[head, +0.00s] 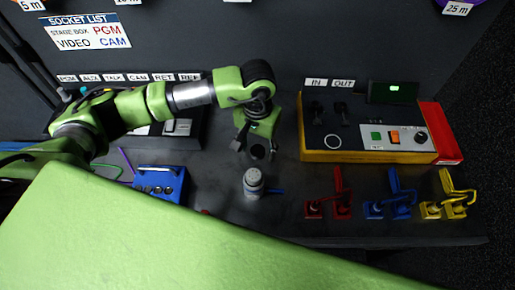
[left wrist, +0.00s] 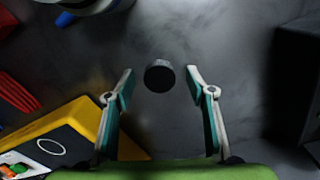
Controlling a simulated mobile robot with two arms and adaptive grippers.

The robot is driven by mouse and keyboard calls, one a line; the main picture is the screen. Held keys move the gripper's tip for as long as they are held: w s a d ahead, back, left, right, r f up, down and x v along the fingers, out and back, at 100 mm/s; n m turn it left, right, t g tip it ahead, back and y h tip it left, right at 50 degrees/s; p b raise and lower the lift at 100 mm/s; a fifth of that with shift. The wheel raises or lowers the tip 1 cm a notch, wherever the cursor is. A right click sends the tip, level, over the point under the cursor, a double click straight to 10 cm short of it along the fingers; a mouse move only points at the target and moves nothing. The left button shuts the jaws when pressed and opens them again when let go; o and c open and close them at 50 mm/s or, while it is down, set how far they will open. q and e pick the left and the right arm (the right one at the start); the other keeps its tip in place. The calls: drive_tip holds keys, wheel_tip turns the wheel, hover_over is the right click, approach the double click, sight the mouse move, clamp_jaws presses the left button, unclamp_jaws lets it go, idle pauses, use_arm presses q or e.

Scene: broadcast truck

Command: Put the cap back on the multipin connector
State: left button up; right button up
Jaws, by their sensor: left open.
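A small dark round cap (head: 258,151) lies on the dark bench top, and it shows as a black disc in the left wrist view (left wrist: 160,77). The multipin connector (head: 253,182) is a grey upright cylinder with pin marks on its top and a blue part at its right side. It stands nearer to me than the cap; its edge shows at the top of the left wrist view (left wrist: 92,7). My left gripper (head: 255,149) is open above the cap, with one finger on each side of it in the left wrist view (left wrist: 159,71). My right gripper is out of view.
A yellow-edged control box (head: 365,156) stands to the right of my left gripper. Red (head: 328,205), blue (head: 390,203) and yellow (head: 448,205) plug pieces stand along the front right. A blue box (head: 160,183) is at the left. Bench around the cap is clear.

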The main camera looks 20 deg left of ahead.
use_arm(q)
drive_tip(key=c, duration=0.7)
drive_tip(key=shift+c, duration=0.2)
drive_tip(key=shift+r, duration=0.15)
drive_tip(key=shift+w+r+b, duration=0.1)
drive_tip(key=shift+r+b, duration=0.4)
drive_tip(key=shift+r, duration=0.05)
drive_tip(key=s+d+r+b, duration=0.2)
drive_tip(key=s+r, duration=0.2)
drive_tip(key=r, duration=0.3)
wheel_tip(320, 180, up, 5)
drive_tip(key=b, duration=0.2)
hover_over(254, 184)
drive_tip(key=d, duration=0.1)
drive_tip(key=shift+s+f, duration=0.15)
drive_tip(key=shift+s, duration=0.05)
